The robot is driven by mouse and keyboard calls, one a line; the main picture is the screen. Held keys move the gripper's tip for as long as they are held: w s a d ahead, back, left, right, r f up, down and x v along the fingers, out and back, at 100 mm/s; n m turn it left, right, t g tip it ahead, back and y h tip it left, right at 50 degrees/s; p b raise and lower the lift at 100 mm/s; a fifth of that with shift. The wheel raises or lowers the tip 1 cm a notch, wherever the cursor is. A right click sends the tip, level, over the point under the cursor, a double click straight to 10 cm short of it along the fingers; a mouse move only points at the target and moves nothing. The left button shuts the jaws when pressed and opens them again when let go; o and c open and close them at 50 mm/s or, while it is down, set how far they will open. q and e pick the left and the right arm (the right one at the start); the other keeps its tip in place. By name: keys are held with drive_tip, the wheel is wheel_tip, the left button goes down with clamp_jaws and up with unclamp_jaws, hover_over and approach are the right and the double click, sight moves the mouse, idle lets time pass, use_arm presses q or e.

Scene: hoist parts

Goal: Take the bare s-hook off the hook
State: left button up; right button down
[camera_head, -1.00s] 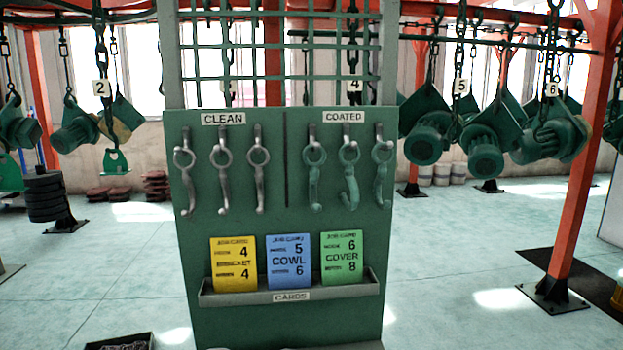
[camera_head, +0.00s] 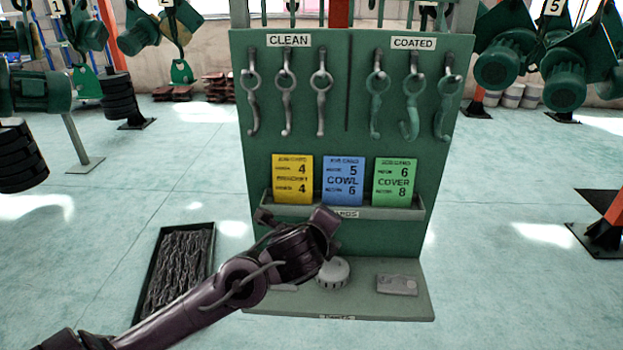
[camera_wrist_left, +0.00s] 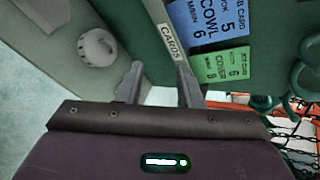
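Three bare grey s-hooks hang on pegs under the CLEAN label: left (camera_head: 252,104), middle (camera_head: 287,104) and right (camera_head: 321,100). Under the COATED label hang three green-coated s-hooks, left (camera_head: 376,105), middle (camera_head: 411,105) and right (camera_head: 443,105). My left gripper (camera_head: 328,222) is in front of the card tray, below the hooks and apart from them. In the left wrist view its two fingers (camera_wrist_left: 160,82) stand apart with nothing between them. Parts of green-coated hooks (camera_wrist_left: 298,78) show at that view's right edge. My right gripper is in neither view.
The card tray (camera_head: 405,213) holds a yellow card (camera_head: 292,180), a blue card (camera_head: 343,182) and a green card (camera_head: 394,183). A ledge (camera_head: 370,303) below carries a round grey knob-like part (camera_head: 333,272) and a small plate (camera_head: 396,285). A chain box (camera_head: 152,265) stands on the floor at left.

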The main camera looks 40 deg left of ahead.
use_arm(q)
drive_tip(key=w+a+r+m+t+y, duration=0.1)
drive_tip(key=w+a+r+m+t, duration=0.1)
drive_tip(key=r+m, duration=0.3)
drive_tip(key=w+a+r+m+t+y, duration=0.1)
drive_tip(key=w+a+r+m, duration=0.1)
drive_tip(key=r, duration=0.5)
drive_tip(key=m+t, duration=0.3)
drive_tip(key=m, duration=0.3)
approach(321, 97)
drive_tip(key=w, duration=0.3)
drive_tip(key=shift+y, duration=0.3)
drive_tip(key=x, duration=0.2)
drive_tip(key=p+x, duration=0.1)
drive_tip(key=x, duration=0.3)
drive_tip(key=shift+w+a+r, duration=0.1)
drive_tip(key=shift+w+a, duration=0.15)
drive_tip(key=shift+a, duration=0.25)
drive_tip(key=shift+w+a+p, duration=0.2)
drive_tip(key=shift+w+p, duration=0.15)
drive_tip(key=shift+w, duration=0.2)
drive_tip(key=c, duration=0.6)
clamp_jaws()
